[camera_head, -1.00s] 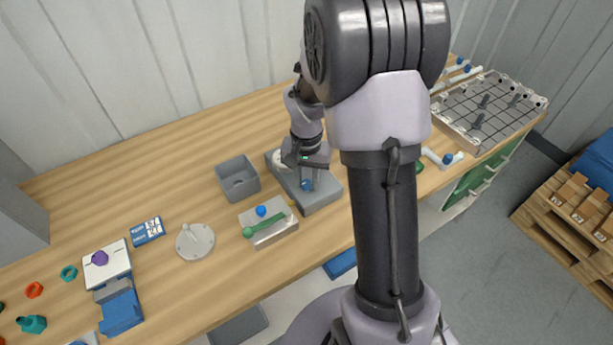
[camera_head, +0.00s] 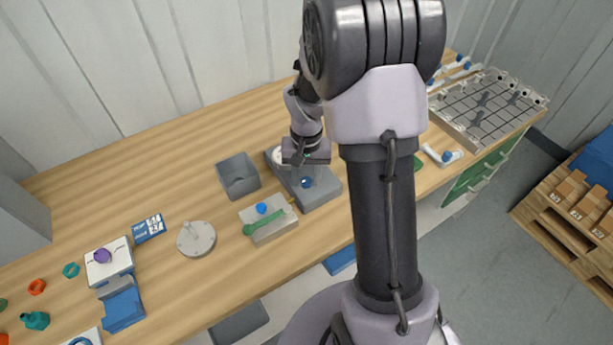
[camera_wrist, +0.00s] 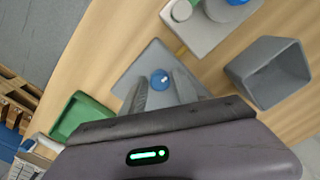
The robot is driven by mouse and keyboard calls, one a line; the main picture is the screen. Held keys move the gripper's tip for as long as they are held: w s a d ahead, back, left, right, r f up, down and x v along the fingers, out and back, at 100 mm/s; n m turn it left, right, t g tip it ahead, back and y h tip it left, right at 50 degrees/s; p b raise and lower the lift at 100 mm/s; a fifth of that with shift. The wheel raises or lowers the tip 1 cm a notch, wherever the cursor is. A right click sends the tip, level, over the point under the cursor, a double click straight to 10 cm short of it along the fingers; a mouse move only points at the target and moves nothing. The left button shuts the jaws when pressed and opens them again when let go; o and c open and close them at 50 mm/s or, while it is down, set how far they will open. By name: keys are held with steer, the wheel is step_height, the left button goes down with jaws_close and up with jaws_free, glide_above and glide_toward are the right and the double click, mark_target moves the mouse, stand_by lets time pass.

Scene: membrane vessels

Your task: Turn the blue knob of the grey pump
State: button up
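The grey pump (camera_head: 321,194) is a low grey block on the wooden table, partly hidden behind my arm and gripper in the head view. Its round blue knob (camera_head: 307,183) faces up near the block's front part. In the wrist view the blue knob (camera_wrist: 159,79) has a small pale mark on it, and the grey pump (camera_wrist: 152,60) lies around it. My gripper (camera_wrist: 160,80) is open and empty, its two grey fingers spread left and right of the knob in that view. In the head view my gripper is over the pump, apart from the knob.
A light block with a green-handled lever and blue knob (camera_head: 262,208) stands left of the pump. An open grey bin (camera_head: 238,177) is behind it. A round grey disc (camera_head: 196,238) lies further left. A green tray (camera_wrist: 82,116) shows in the wrist view.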

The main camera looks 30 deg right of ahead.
mark_target(306, 180)
steer(key=shift+o, duration=0.8)
step_height(306, 180, up, 17)
steer(key=p, duration=0.5)
steer(key=shift+r+p, duration=0.2)
steer(key=shift+p, duration=0.2)
steer(key=s+a+r+n+t+y+b, duration=0.1)
steer(key=s+a+t+b, duration=0.4)
steer(key=s+a, duration=1.1)
steer(key=s+r+y+b, duration=0.1)
steer(key=b, duration=0.2)
steer(key=shift+s+n+t+b, duration=0.4)
stand_by(0.5)
